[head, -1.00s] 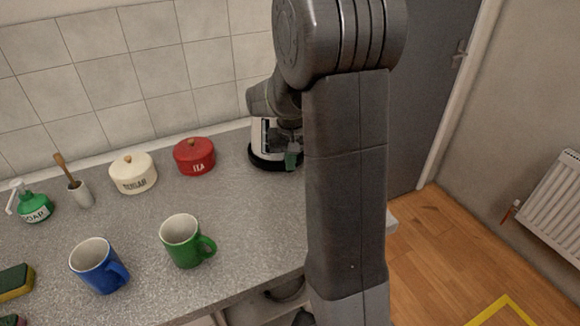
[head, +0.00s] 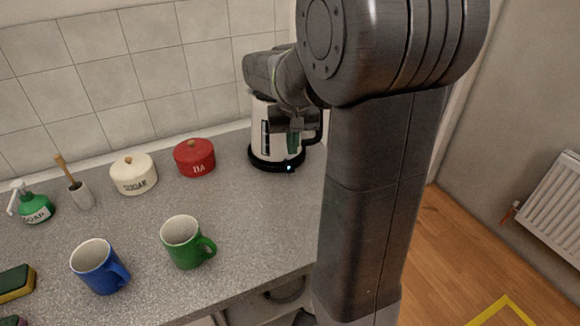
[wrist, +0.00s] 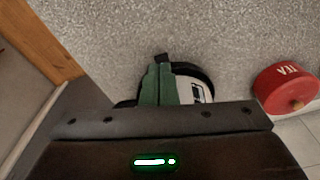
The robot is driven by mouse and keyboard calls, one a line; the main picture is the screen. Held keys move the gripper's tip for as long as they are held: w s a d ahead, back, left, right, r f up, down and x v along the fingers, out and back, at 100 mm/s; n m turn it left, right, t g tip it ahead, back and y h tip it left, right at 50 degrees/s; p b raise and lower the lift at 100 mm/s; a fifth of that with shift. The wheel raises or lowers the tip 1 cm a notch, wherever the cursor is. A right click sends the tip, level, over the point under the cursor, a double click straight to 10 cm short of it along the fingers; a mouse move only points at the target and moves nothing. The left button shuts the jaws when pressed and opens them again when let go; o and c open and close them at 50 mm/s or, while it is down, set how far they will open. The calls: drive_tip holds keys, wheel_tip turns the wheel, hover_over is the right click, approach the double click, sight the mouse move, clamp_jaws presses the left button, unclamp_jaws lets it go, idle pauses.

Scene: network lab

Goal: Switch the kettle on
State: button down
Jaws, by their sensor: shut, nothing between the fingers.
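The kettle (head: 257,140) stands upright at the back of the counter, pale-bodied with a dark level window and a black base (head: 262,163). A small bluish-white light (head: 290,168) glows at the front of the base. My gripper (head: 293,143) is shut and empty, its green fingertips in front of the kettle's body, above the light. I cannot tell whether they touch it. In the wrist view the green fingers (wrist: 157,84) cover part of the kettle (wrist: 197,92), and a small black tab (wrist: 163,58) shows past their tips. My arm hides the kettle's top.
A red tea tin (head: 195,158) and a white sugar tin (head: 134,174) stand left of the kettle. A green mug (head: 184,243) and a blue mug (head: 97,267) stand nearer the front. The counter between the kettle and green mug is clear.

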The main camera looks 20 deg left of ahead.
wheel_tip(320, 180, up, 6)
drive_tip(key=shift+s+d, duration=0.15)
drive_tip(key=shift+s, duration=0.1)
drive_tip(key=f, duration=0.7)
drive_tip(key=w+f, duration=0.1)
drive_tip(key=f, duration=0.3)
drive_tip(key=shift+a, duration=0.35)
drive_tip(key=w+r+p, duration=0.1)
drive_tip(key=p, duration=0.1)
drive_tip(key=w+a+p, duration=0.1)
drive_tip(key=shift+w+a+r+p, duration=0.25)
drive_tip(key=shift+a+r+p, duration=0.05)
drive_tip(key=shift+r+p, duration=0.1)
drive_tip(key=shift+s+d+r+p, duration=0.1)
drive_tip(key=shift+r+p, duration=0.4)
drive_tip(key=shift+r, duration=0.2)
drive_tip(key=shift+f, duration=0.1)
